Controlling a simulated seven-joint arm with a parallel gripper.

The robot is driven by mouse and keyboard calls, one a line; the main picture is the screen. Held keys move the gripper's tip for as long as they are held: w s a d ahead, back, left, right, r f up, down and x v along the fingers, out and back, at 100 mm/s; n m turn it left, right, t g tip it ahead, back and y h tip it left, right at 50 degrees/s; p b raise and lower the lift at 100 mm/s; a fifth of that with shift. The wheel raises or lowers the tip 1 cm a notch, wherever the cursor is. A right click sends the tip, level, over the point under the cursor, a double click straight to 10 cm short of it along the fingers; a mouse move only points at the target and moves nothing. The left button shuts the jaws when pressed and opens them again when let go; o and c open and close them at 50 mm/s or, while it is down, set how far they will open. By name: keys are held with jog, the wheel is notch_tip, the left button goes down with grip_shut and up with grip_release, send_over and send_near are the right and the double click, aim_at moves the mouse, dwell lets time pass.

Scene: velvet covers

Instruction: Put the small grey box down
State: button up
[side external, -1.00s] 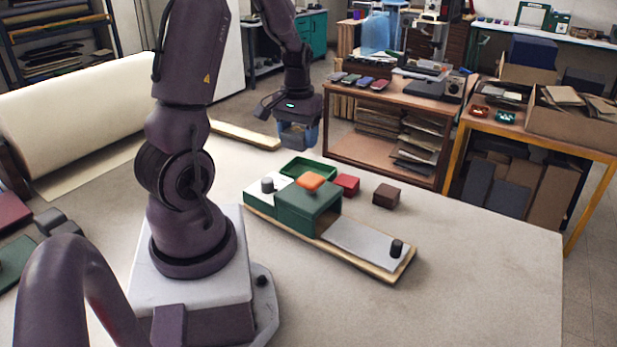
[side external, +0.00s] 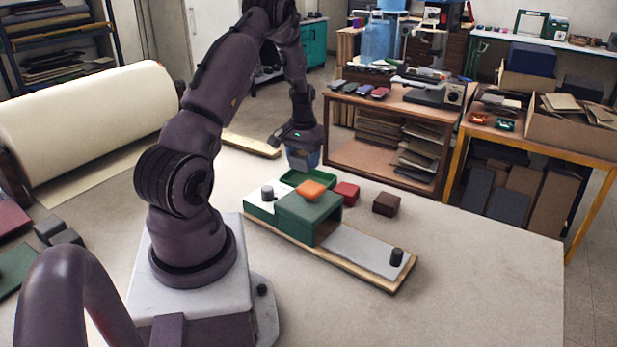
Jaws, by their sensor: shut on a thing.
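My gripper (side external: 303,162) points down and is shut on the small grey box (side external: 302,156), mostly hidden between the fingers. It is held just above or behind the far part of a shallow green tray (side external: 322,181); I cannot tell the exact height or whether it touches the tray. The tray's visible floor looks empty.
In front of the tray stands a green cover (side external: 310,212) with an orange block (side external: 311,190) on top, on a wooden-edged board with a grey strip (side external: 358,243) and black knobs. A red box (side external: 346,193) and a brown box (side external: 386,203) stand to the right. The table's right side is clear.

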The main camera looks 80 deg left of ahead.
jog(key=a+f, duration=0.1)
jog(key=w+a+f, duration=0.1)
jog(key=f, duration=0.1)
jog(key=w+a+f, duration=0.1)
jog(key=f, duration=0.1)
jog(key=shift+a, duration=0.15)
jog(key=shift+w+a+f, duration=0.1)
jog(key=shift+f, duration=1.55)
jog(key=o, duration=1)
jog(key=shift+f, duration=0.15)
